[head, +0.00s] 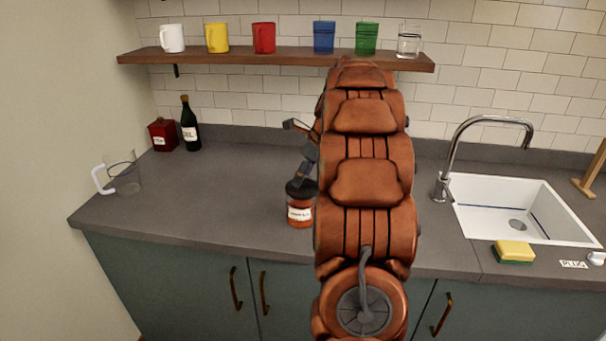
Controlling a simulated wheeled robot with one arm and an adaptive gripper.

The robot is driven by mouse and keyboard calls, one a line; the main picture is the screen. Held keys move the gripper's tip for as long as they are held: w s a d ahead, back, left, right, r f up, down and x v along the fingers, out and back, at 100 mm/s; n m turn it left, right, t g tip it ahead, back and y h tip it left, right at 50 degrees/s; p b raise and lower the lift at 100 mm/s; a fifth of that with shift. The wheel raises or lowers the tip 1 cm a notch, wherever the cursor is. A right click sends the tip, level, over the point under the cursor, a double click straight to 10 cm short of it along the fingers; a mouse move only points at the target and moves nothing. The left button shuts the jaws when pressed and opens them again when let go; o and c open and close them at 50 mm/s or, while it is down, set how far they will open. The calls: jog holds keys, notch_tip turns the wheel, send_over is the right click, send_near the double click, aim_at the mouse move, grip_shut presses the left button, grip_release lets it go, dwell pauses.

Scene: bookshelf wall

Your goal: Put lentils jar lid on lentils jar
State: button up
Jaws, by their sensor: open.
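The lentils jar (300,214), a clear jar with orange-red contents and a white label, stands upright on the grey counter just left of my arm. The dark round lid (295,190) is at the jar's mouth. I cannot tell whether it sits fully seated or only rests there. My gripper (305,180) is open, directly above the lid and close to it. Whether a finger touches the lid is unclear. My arm hides part of the gripper and the counter behind it.
A measuring jug (126,178), a dark bottle (189,128) and a red tin (163,135) stand at the left. A shelf (200,56) with several cups hangs above. The sink (520,200), tap (452,160) and sponge (514,252) are right. The counter left of the jar is clear.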

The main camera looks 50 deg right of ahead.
jog(key=shift+r, duration=0.1)
jog(key=v, duration=1.1)
jog(key=shift+s+r, duration=0.2)
jog(key=shift+r, duration=0.15)
jog(key=s+a+f+n+g, duration=0.2)
jog(key=a+n, duration=0.5)
jog(key=a, duration=0.6)
jog(key=s+a+f+n+g, duration=0.1)
jog(key=s+a+f+n, duration=0.15)
jog(key=a+n, duration=0.85)
jog(key=s+a+f+n+g, duration=0.1)
jog(key=s+a+f+n, duration=0.4)
jog(key=s, duration=0.5)
jog(key=s+a+f+n+g+h, duration=0.1)
jog(key=s+a+f+n+g, duration=0.1)
jog(key=s+a+f+n, duration=0.3)
jog(key=s+a+n, duration=0.3)
jog(key=s+a, duration=0.2)
jog(key=s, duration=0.1)
jog(key=shift+f+n+h, duration=0.25)
jog(key=shift+n+h, duration=0.05)
jog(key=shift+n, duration=0.1)
jog(key=shift+a, duration=0.1)
